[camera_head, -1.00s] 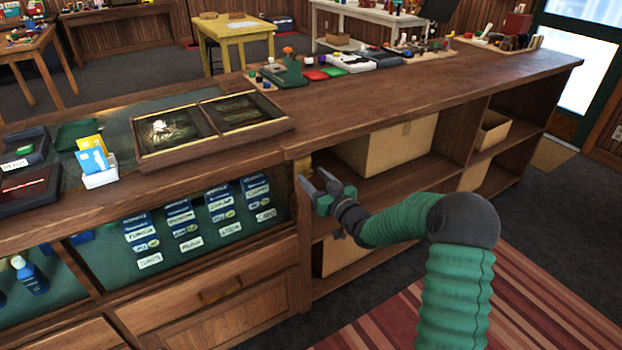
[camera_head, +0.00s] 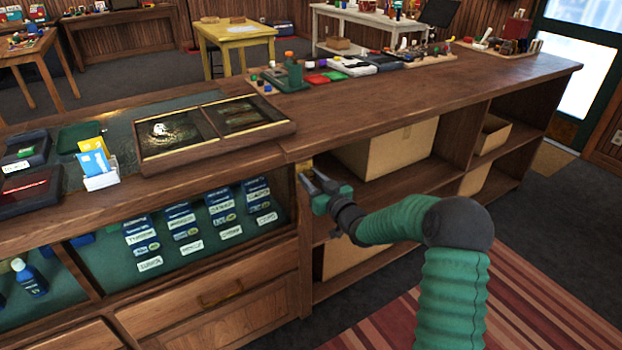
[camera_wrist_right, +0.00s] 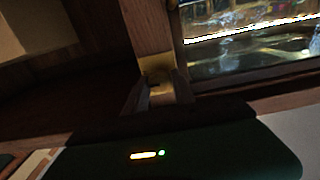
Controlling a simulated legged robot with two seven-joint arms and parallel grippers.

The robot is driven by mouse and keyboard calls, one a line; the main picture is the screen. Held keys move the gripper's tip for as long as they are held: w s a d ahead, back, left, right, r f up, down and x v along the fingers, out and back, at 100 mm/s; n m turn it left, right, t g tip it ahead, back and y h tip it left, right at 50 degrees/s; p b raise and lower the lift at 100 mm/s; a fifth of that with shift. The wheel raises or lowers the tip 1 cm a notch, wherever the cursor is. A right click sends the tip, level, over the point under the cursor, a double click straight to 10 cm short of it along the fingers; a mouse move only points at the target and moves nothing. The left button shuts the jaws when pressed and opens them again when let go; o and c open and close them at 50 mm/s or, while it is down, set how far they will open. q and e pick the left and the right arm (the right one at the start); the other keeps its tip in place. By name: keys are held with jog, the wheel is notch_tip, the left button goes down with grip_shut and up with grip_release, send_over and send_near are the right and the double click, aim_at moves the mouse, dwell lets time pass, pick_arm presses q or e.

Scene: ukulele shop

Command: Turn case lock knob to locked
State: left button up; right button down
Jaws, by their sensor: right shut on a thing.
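The case lock is a small brass plate (camera_head: 304,163) with a knob, on the wooden post at the right end of the glass-fronted case. The brass plate shows closer in the right wrist view (camera_wrist_right: 154,63). My right gripper (camera_head: 308,181) is at the post with its fingers around the knob, shut on it. In the right wrist view the fingertips (camera_wrist_right: 158,92) meet just below the plate. The knob is mostly hidden by the fingers, and its turn angle is hard to tell. My left gripper is not in view.
The counter top (camera_head: 400,100) overhangs just above my right gripper. Open shelves with a cardboard box (camera_head: 390,150) lie to the right of the post. A drawer (camera_head: 215,290) is below the case. A framed display (camera_head: 215,130) sits on the counter.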

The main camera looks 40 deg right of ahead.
jog(key=n+b, duration=0.3)
jog(key=n, duration=0.1)
jog(key=shift+f, duration=0.15)
jog(key=n+b, duration=0.3)
jog(key=n, duration=0.1)
jog(key=shift+a+f+n, duration=0.1)
jog(key=shift+n, duration=0.3)
jog(key=shift+a+f+n+b, duration=0.1)
jog(key=shift+n+b, duration=1.95)
jog(key=shift+n, duration=0.2)
jog(key=shift+f+n+b, duration=0.1)
jog(key=shift+n+b, duration=1.9)
jog(key=shift+n, duration=0.25)
jog(key=c, duration=1.1)
grip_release()
jog(key=shift+r, duration=0.15)
